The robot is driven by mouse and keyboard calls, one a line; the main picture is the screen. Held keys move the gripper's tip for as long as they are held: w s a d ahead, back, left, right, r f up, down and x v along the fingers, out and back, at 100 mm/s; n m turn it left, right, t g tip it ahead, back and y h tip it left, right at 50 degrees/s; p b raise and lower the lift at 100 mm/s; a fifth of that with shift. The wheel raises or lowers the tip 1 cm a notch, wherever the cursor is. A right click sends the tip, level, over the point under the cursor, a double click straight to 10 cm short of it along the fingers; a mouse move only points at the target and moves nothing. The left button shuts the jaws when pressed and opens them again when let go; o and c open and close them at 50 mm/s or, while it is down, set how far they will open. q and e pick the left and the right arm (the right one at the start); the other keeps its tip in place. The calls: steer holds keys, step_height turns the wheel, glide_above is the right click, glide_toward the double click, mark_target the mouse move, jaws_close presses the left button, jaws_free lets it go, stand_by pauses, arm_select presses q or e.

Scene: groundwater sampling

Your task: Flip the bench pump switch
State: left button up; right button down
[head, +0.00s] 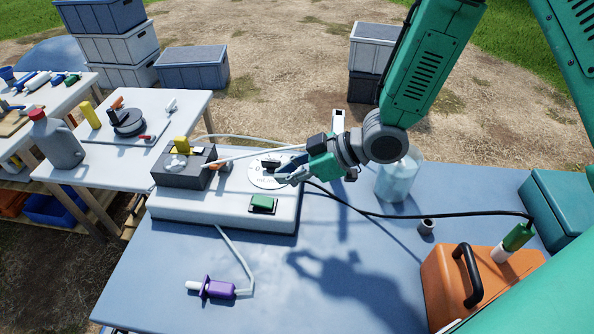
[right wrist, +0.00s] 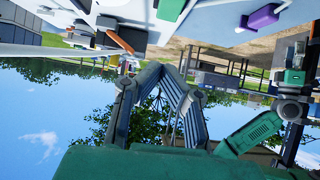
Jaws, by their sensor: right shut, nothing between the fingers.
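The bench pump (head: 170,211) is a white base on the blue table, with a dark grey box, a yellow part and a round white dial plate on top. A green rocker switch (head: 263,203) in a dark frame sits near its front right; I cannot tell which way it is tipped. The switch also shows at the top of the right wrist view (right wrist: 168,10). My right gripper (head: 285,174) is shut and empty over the dial plate, just behind the switch and apart from it. It hides part of the plate.
A clear jar (head: 398,178) stands behind my right wrist. An orange case (head: 450,285) and a small grey cup (head: 426,227) are at right, with a black cable behind. A purple-handled tool (head: 218,289) lies in front of the pump. The table's front middle is clear.

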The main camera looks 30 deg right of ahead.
glide_above(263, 200)
step_height(263, 200, down, 4)
steer(key=shift+s+r, duration=0.1)
steer(key=shift+r, duration=0.1)
steer(key=shift+d+f+b, duration=0.25)
steer(key=shift+f+b, duration=0.1)
steer(key=shift+f, duration=0.8)
steer(key=shift+d+f, duration=0.2)
steer(key=shift+f, duration=0.4)
steer(key=shift+a+r, duration=0.1)
steer(key=shift+a, duration=0.4)
steer(key=shift+d+f, duration=0.2)
steer(key=shift+d, duration=0.4)
steer(key=shift+s+d+f+p, duration=0.1)
steer(key=shift+s+d+p, duration=0.1)
steer(key=shift+s+p, duration=0.2)
